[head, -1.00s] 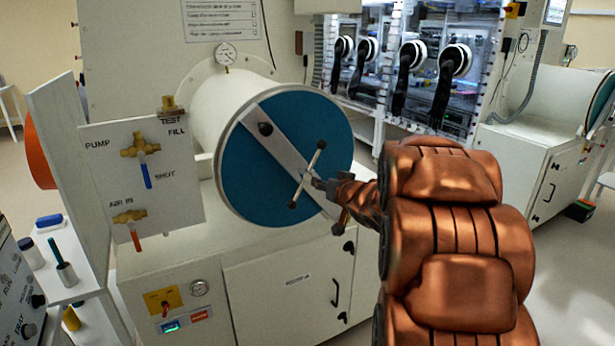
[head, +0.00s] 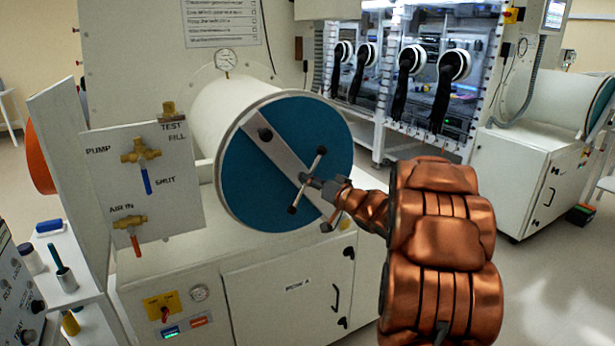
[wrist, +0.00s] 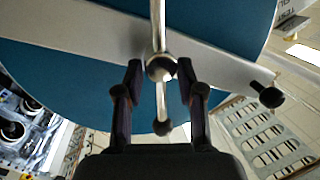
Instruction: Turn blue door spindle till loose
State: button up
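The blue door (head: 245,190) is the round end of a white cylinder, with a grey bar (head: 276,148) running diagonally across it. The spindle (head: 297,197) is a thin metal crossbar with dark ball ends and a round hub at its middle, in front of the bar. In the wrist view the spindle's hub (wrist: 160,68) sits between the fingertips of my gripper (wrist: 160,72). The two dark fingers are apart, with a small gap on each side of the hub. In the head view my gripper (head: 317,185) is at the hub and partly hides it.
A valve panel (head: 172,205) with brass valves stands left of the door. A dark knob (wrist: 271,97) is at one end of the bar. A glovebox with black gloves (head: 400,100) stands behind right. Open floor (head: 550,290) lies to the right.

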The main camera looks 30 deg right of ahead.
jog(key=shift+w+a, duration=0.15)
jog(key=shift+w, duration=0.85)
grip_shut()
